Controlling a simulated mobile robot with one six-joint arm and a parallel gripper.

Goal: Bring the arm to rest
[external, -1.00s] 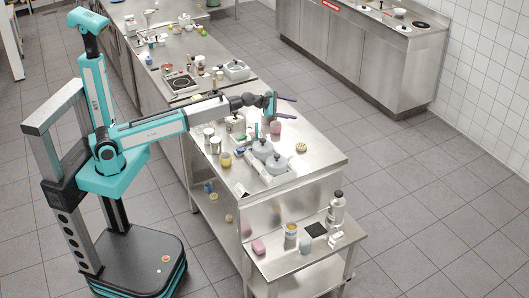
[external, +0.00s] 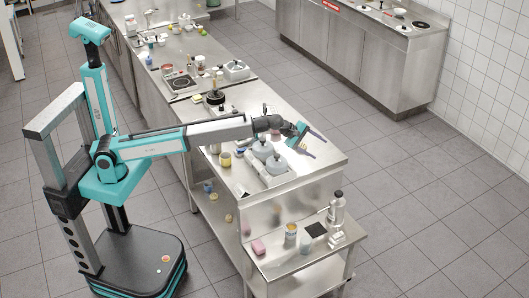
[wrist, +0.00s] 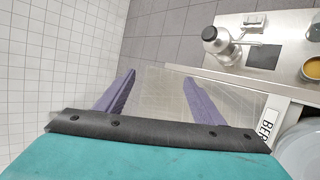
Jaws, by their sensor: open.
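My gripper (external: 314,144) is at the end of my outstretched arm, above the right end of the steel worktable (external: 318,158). Its two purple fingers (wrist: 160,92) are spread apart in the wrist view. The space between the fingers is empty.
Tiled floor (external: 440,200) to the right is clear.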

